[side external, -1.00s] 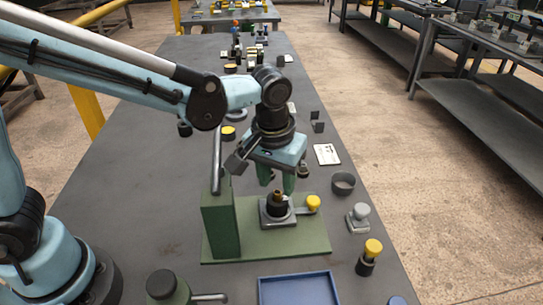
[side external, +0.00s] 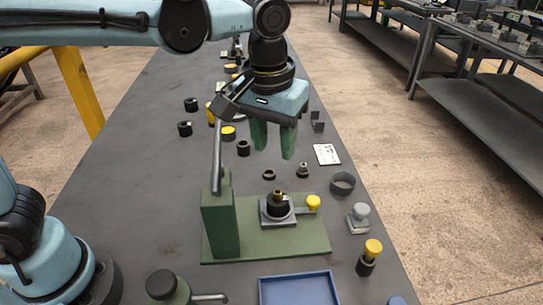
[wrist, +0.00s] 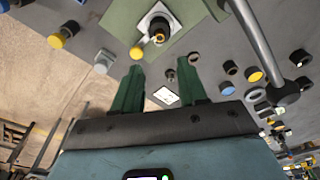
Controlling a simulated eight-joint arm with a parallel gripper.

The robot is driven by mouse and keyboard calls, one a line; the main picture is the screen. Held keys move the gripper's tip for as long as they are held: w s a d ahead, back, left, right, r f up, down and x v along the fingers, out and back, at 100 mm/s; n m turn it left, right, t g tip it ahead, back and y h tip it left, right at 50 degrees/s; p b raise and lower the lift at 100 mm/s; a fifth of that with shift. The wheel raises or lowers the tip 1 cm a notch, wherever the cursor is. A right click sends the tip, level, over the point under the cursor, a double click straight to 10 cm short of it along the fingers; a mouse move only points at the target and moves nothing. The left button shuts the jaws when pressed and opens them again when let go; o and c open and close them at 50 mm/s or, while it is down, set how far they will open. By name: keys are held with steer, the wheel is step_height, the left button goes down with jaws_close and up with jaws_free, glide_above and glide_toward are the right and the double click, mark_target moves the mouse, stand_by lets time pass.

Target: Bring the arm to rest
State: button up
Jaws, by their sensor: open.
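My gripper (side external: 273,152) has two green fingers that hang down, spread apart, with nothing between them. It is raised above the table, over and behind the green fixture (side external: 290,240). In the wrist view the gripper (wrist: 157,75) also shows open and empty. The fixture has a green post with a grey rod, and a square grey block with a dark round part and a brass-coloured top (side external: 278,200) seated in it. A yellow-knobbed clamp (side external: 313,204) stands beside that part. The fixture also shows in the wrist view (wrist: 122,17).
A blue tray (side external: 298,289) lies in front of the fixture. A grey ring (side external: 343,183), a grey-knobbed piece (side external: 358,217) and a yellow-knobbed piece (side external: 370,257) stand along the right edge. Several small dark rings and a white card (side external: 327,154) lie behind. The upright rod (side external: 217,150) rises near my gripper.

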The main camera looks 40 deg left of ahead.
steer(key=w+a+r+m+t+y, duration=0.1)
steer(key=w+a+r+m+t, duration=0.15)
steer(key=a, duration=0.45)
steer(key=w+a+r+m+t+y, duration=0.1)
steer(key=w+a+r+t, duration=0.25)
steer(key=a, duration=0.35)
steer(key=s+a+f+m+t+y, duration=0.1)
steer(key=s+a+f+m+t, duration=0.15)
steer(key=s+a+m, duration=0.45)
steer(key=s+d+f+n+g+h, duration=0.3)
steer(key=s+d+f+n, duration=0.2)
steer(key=f+n, duration=0.3)
steer(key=shift+f, duration=0.15)
